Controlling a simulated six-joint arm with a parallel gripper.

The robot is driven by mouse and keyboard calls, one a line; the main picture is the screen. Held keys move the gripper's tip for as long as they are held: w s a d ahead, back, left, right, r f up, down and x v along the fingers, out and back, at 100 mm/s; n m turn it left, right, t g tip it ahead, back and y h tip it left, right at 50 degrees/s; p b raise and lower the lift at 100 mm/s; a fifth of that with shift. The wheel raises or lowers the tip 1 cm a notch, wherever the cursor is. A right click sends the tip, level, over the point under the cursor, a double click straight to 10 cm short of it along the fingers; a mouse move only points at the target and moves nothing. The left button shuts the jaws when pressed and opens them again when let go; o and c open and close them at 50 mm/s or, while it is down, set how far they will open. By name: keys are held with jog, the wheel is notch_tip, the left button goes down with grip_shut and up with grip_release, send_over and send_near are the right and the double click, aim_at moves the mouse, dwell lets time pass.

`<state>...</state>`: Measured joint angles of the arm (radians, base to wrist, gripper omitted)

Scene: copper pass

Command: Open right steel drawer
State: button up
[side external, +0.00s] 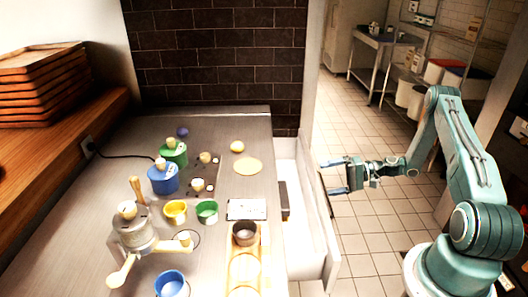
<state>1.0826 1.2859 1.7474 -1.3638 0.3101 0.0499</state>
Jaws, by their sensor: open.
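A pale steel drawer (298,222) stands pulled out from the right side of the steel counter. Its tall front panel (322,240) faces right, toward my arm. My gripper (327,177) is open, with its two fingers pointing left at the upper edge of this front panel. Nothing shows between the fingers. The picture does not settle whether the fingers touch the panel or a handle. Part of the panel's outer face and the handle area is hidden by the viewing angle and the fingers.
The counter (222,178) carries a grinder-like device (135,232), blue (163,180) and green (174,153) canisters, several small cups and a white card (247,209). A dark block (284,200) sits by the drawer opening. Tiled floor (365,215) is clear around the gripper.

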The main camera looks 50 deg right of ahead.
notch_tip(320, 180, up, 8)
jog(key=shift+r, duration=0.25)
jog(key=shift+a+r, duration=0.15)
jog(key=shift+r, duration=0.4)
jog(key=c, duration=1)
notch_tip(320, 180, up, 4)
jog(key=shift+c, duration=0.4)
jog(key=shift+r, duration=0.8)
